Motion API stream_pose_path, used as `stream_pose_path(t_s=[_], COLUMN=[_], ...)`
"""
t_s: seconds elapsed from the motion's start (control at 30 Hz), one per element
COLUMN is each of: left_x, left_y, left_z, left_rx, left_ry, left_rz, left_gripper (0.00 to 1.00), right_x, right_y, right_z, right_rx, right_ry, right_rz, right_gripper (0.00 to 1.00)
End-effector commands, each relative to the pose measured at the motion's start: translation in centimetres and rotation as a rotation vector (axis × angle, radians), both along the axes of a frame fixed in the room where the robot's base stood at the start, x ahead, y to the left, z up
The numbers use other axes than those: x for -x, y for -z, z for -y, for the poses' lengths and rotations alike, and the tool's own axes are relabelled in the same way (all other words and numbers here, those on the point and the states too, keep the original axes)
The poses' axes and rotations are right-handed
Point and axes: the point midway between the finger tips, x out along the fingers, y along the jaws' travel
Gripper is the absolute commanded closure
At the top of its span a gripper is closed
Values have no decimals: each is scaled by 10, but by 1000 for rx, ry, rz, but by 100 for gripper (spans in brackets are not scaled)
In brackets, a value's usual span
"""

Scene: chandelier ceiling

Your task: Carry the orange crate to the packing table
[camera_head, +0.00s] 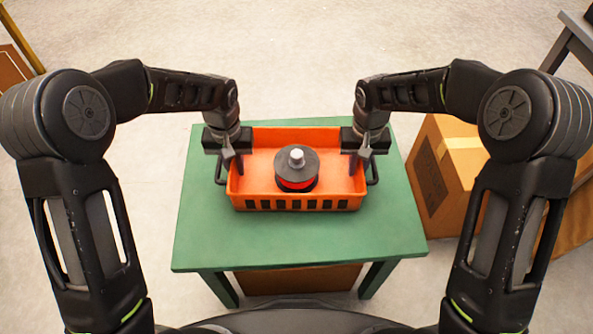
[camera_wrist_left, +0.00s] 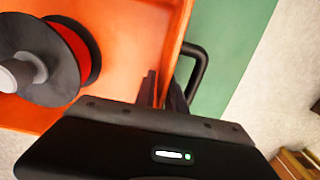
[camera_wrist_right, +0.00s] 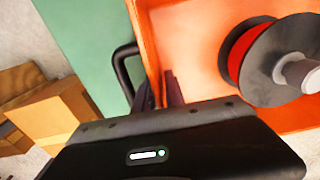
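The orange crate (camera_head: 263,203) sits upright on a green table (camera_head: 300,240) in front of me and holds a dark spool with a red band (camera_head: 296,170). My left gripper (camera_head: 229,165) is at the crate's left end, its fingers close together on either side of the end wall by the black handle (camera_wrist_left: 199,73). My right gripper (camera_head: 362,162) is at the right end in the same way, by the other handle (camera_wrist_right: 122,68). Both grippers look shut on the end walls. The contact points are partly hidden. No second table is clearly identifiable as the packing table.
Cardboard boxes (camera_head: 440,180) stand on the floor right of the green table. A dark piece of furniture (camera_head: 575,35) shows at the upper right edge. A brown item (camera_head: 12,68) is at the far left. The pale floor (camera_head: 300,60) beyond the table is clear.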

Motion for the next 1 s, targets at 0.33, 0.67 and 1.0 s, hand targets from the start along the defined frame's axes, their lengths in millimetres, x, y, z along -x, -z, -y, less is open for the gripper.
stream_pose_path(t_s=[0.33, 0.67, 1.0], left_x=[0, 0, 0], left_y=[0, 0, 0], left_z=[0, 0, 0], left_rx=[0, 0, 0], left_ry=[0, 0, 0], left_rz=[0, 0, 0], left_gripper=[100, 100, 100], right_x=[0, 0, 0], right_y=[0, 0, -1], right_z=[0, 0, 0], right_rx=[0, 0, 0], right_ry=[0, 0, 0], right_rz=[0, 0, 0], right_gripper=[100, 100, 100])
